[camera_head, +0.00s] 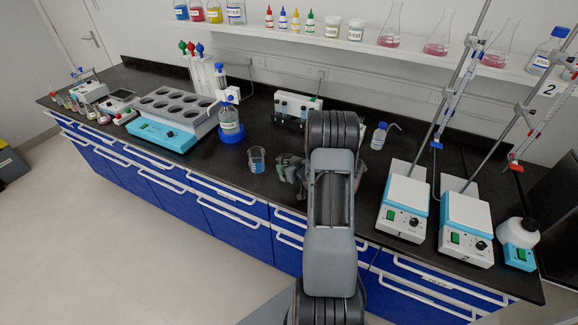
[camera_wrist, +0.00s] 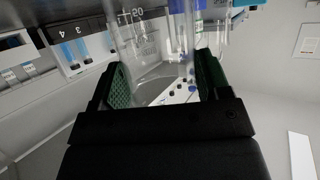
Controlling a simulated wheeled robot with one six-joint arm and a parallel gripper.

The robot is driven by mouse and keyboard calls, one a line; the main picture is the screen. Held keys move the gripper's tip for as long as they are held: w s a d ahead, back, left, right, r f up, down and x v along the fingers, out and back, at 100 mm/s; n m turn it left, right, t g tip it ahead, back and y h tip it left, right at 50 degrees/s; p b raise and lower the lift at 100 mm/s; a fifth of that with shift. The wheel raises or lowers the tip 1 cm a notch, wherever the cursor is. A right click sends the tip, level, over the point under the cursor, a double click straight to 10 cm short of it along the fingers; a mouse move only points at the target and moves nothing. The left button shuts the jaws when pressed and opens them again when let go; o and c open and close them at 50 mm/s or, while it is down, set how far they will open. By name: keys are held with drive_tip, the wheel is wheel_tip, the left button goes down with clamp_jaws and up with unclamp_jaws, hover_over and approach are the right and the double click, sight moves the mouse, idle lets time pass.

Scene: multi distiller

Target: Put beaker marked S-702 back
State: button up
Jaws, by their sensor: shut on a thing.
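My gripper (camera_head: 284,166) is low over the front part of the counter, left of my arm.
A teal-fronted block with round wells (camera_head: 165,128) is farther left. A white device (camera_head: 297,105) stands behind my gripper.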

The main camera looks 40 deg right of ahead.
drive_tip(key=shift+f+b, duration=0.5)
drive_tip(key=shift+f, duration=0.05)
drive_tip(key=shift+s+f, duration=0.1)
drive_tip(key=shift+f, duration=0.05)
